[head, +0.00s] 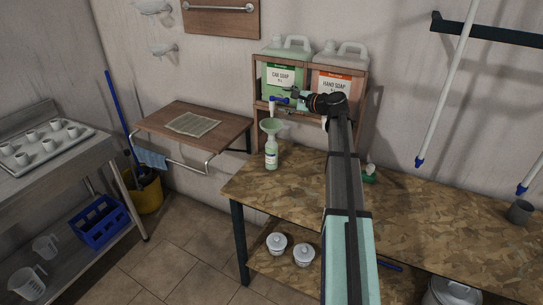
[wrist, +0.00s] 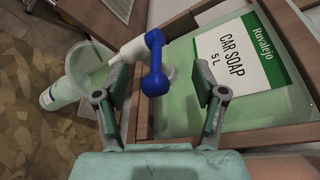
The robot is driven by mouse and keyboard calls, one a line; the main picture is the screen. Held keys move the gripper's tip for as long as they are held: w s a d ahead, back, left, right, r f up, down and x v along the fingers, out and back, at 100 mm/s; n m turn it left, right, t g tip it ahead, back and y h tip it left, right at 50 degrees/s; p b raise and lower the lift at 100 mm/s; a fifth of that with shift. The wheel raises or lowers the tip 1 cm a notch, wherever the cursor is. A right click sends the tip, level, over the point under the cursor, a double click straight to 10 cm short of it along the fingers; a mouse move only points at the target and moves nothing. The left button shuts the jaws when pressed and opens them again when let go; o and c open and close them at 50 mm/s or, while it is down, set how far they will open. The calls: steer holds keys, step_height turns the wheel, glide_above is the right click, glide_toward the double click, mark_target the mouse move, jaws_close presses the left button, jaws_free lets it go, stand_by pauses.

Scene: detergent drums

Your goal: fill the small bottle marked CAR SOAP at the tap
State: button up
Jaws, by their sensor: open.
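The funnel also shows in the wrist view (wrist: 84,66). My gripper (wrist: 160,88) is open, its fingers on either side of the blue handle; contact cannot be told. I cannot make out flowing liquid or the bottle's level.
A HAND SOAP drum (head: 336,84) stands beside the green one in the rack (head: 257,82). The worktop (head: 420,230) has free room to the right. A green-and-white item (head: 370,173) stands behind my arm, and a grey cup (head: 520,211) is far right.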

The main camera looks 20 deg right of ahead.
steer(key=shift+p+v, duration=0.35)
steer(key=shift+v, duration=1.55)
steer(key=shift+d, duration=0.15)
